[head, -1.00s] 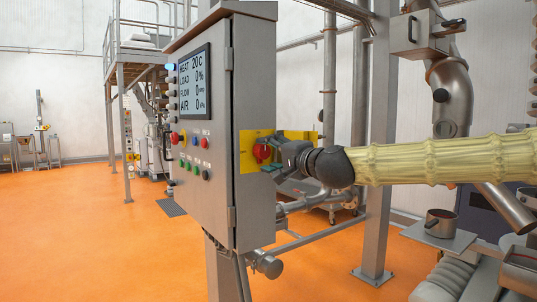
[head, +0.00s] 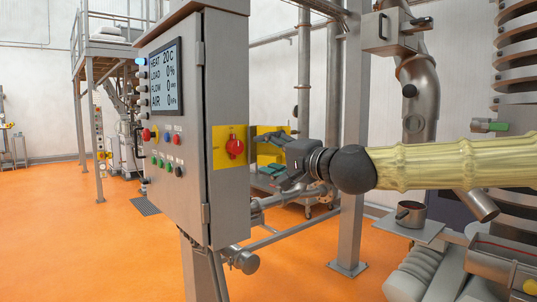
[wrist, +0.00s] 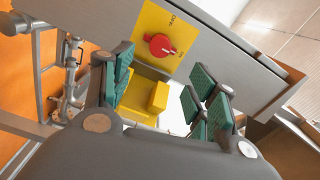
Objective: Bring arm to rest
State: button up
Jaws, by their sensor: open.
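My gripper (head: 272,148) is open and empty, with green pads on its fingers. It stands a little to the right of the red rotary switch (head: 234,148) on the side of the grey control cabinet (head: 228,85), apart from it. In the wrist view the red switch (wrist: 160,45) sits on a yellow plate ahead of the open fingers (wrist: 160,92). A yellow block-like part (wrist: 145,95) shows between the fingers there. My arm reaches in from the right in a pale yellow sleeve.
The cabinet's front carries a lit display (head: 166,77) and several coloured buttons. A steel post (head: 352,180) and pipes stand behind my gripper. A small metal pot (head: 410,213) stands on a shelf at the lower right. The orange floor (head: 90,240) is open at the left.

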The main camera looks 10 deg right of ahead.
jog(key=w+a+f+g+h, duration=0.2)
jog(key=a+f, duration=0.1)
jog(key=f, duration=1.4)
jog(key=s+f+n+g+h+p, duration=0.1)
jog(key=s+f+n+g, duration=0.2)
jog(key=f, duration=1.3)
jog(key=s+f+g+h+p, duration=0.15)
jog(key=s+f, duration=0.35)
jog(key=f, duration=1.1)
jog(key=s+d+f+n+g+h, duration=0.1)
jog(key=s+d+f+n+g, duration=0.15)
jog(key=s+f, duration=0.75)
jog(key=s+d+f+n+g+h+p, duration=0.1)
jog(key=s+d+f, duration=0.3)
jog(key=s, duration=0.5)
jog(key=s+d+f+n+g+h, duration=0.1)
jog(key=s+d+f+g, duration=0.2)
jog(key=s+f, duration=0.4)
jog(key=s+d+f+n+g+h+p, duration=0.1)
jog(key=s+d+f, duration=0.4)
jog(key=s, duration=0.7)
jog(key=shift+f+n+g+h+p, duration=0.35)
jog(key=shift+f+g+h, duration=0.25)
jog(key=shift+f, duration=0.15)
jog(key=shift+r, duration=0.1)
